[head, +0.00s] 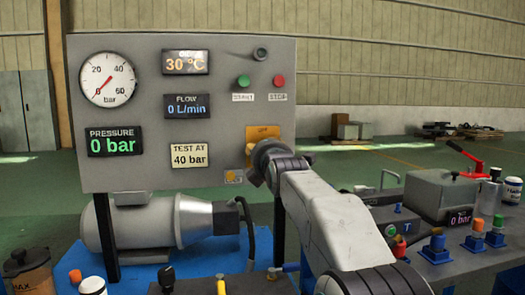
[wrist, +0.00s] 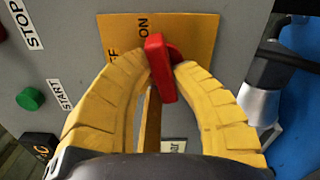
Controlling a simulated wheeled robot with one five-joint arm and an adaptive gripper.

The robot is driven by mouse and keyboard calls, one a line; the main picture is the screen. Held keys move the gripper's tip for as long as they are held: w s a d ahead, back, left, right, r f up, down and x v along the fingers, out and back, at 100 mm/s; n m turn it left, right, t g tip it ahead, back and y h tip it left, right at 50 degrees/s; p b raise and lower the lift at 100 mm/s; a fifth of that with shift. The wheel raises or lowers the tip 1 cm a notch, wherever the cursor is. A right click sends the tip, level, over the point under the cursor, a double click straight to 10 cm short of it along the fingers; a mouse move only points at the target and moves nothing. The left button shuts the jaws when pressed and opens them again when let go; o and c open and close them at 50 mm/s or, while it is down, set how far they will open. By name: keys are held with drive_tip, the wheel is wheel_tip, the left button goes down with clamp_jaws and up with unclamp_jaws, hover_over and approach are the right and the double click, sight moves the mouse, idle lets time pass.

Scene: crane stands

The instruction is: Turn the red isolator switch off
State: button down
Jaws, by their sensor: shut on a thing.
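The red isolator switch (wrist: 160,68) shows in the wrist view as a red handle on a yellow plate (wrist: 195,32). The plate carries the word ON and a partly covered OFF. My gripper (wrist: 162,66) is shut on the red handle, one yellow finger on each side of it. In the head view the yellow plate (head: 262,132) is on the right of the grey panel (head: 210,110), with OFF at its top. My gripper (head: 262,165) covers the lower plate and the handle there.
A green START button (head: 243,81) and a red STOP button (head: 278,81) sit above the plate. A grey motor (head: 140,228) is below the panel. A bench with a grey box (head: 440,192), valves and bottles is at the right.

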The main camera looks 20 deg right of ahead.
drive_tip(key=shift+n, duration=0.3)
drive_tip(key=n, duration=0.5)
drive_tip(key=shift+f+n, duration=0.15)
drive_tip(key=shift+n, duration=0.15)
drive_tip(key=n, duration=0.5)
drive_tip(key=shift+n, duration=0.3)
drive_tip(key=c, duration=1.5)
unclamp_jaws()
drive_tip(key=o, duration=0.5)
drive_tip(key=shift+f, duration=0.2)
drive_tip(key=shift+s+b, duration=0.1)
drive_tip(key=shift+b, duration=0.2)
drive_tip(key=v, duration=1.1)
drive_tip(key=shift+s, duration=0.35)
drive_tip(key=shift+o, duration=0.3)
